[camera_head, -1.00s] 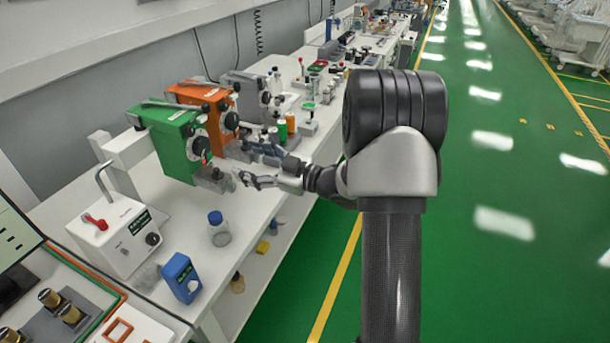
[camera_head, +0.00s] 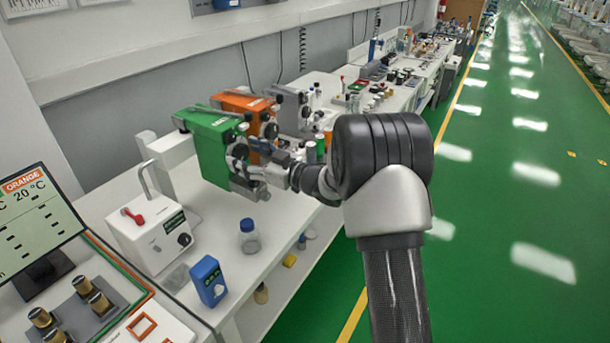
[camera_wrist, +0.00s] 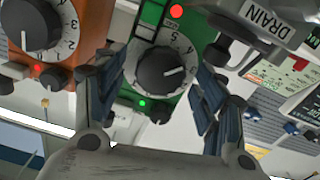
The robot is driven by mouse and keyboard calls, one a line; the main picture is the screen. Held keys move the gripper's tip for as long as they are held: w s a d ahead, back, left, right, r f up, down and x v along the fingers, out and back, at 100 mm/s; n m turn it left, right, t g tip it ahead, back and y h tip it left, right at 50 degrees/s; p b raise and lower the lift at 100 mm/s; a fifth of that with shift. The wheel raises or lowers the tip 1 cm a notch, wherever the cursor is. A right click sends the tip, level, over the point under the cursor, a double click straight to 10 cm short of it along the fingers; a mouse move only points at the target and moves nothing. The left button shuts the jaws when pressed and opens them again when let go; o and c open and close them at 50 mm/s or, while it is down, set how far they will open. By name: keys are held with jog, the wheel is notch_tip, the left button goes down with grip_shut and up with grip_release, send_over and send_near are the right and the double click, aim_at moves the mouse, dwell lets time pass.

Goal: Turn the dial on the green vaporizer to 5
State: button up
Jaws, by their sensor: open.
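The green vaporizer (camera_head: 210,150) stands at the near end of a row on the white bench. Its black dial (camera_wrist: 160,72) shows in the wrist view on a white numbered ring. The white pointer mark points right and slightly up; the digit beside it is too small to read surely. A green light (camera_wrist: 141,103) glows below the dial. My gripper (camera_wrist: 155,80) is open, with a finger on each side of the dial. It also shows in the head view (camera_head: 250,168), against the vaporizer's front and partly hiding the dial. I cannot tell whether the fingers touch it.
An orange vaporizer (camera_head: 242,102) stands close behind the green one, its dial (camera_wrist: 32,25) left in the wrist view. A part labelled DRAIN (camera_wrist: 262,20) is close at the upper right. A white box (camera_head: 148,230), a bottle (camera_head: 249,240) and a blue box (camera_head: 208,281) stand nearby.

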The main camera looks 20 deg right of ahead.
jog(key=m+p, duration=0.2)
jog(key=m, duration=0.2)
jog(key=shift+r+p, duration=0.15)
jog(key=shift+p, duration=0.2)
jog(key=p+v, duration=0.3)
jog(key=v, duration=1.4)
jog(key=shift+d+m, duration=0.25)
jog(key=shift+m, duration=0.15)
